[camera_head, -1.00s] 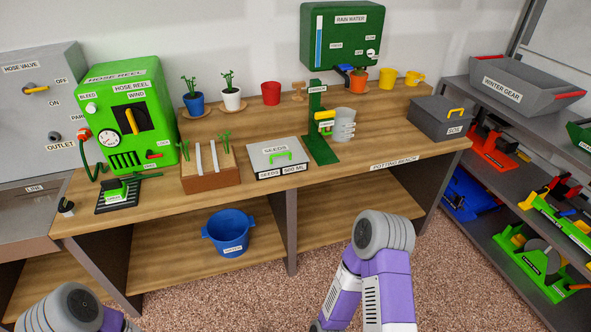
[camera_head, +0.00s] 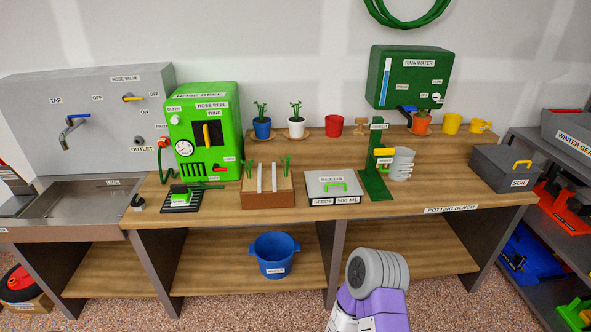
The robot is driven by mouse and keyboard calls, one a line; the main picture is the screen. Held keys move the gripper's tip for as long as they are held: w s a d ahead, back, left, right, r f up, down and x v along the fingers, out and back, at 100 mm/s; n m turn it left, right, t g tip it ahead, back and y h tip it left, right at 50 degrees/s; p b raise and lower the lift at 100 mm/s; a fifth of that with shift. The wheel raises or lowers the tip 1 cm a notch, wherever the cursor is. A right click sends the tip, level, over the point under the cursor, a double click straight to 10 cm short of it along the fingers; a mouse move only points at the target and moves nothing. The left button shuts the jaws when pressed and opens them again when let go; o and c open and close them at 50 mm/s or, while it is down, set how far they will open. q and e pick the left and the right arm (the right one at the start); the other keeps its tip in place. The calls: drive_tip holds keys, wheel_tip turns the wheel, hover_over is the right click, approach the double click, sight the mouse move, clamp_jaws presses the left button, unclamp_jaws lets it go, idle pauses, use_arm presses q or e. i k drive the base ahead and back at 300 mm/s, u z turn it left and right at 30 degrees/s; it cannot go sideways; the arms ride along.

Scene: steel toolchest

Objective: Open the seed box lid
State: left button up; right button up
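The seed box (camera_head: 334,202) sits on the potting bench, a low grey box with white labels on its front edge. In the head view, a purple and grey part of one of my arms shows at the bottom, below the bench front and right of the box. No gripper fingers show, and my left arm is out of view.
A wooden planter (camera_head: 267,198) stands just left of the seed box, and a green stand (camera_head: 376,182) with a grey cup (camera_head: 400,164) just right. A blue bucket (camera_head: 274,254) is on the shelf below.

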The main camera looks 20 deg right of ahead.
sight(323, 179)
drive_tip(key=u, duration=0.1)
drive_tip(key=i, duration=0.95)
drive_tip(key=z, duration=0.35)
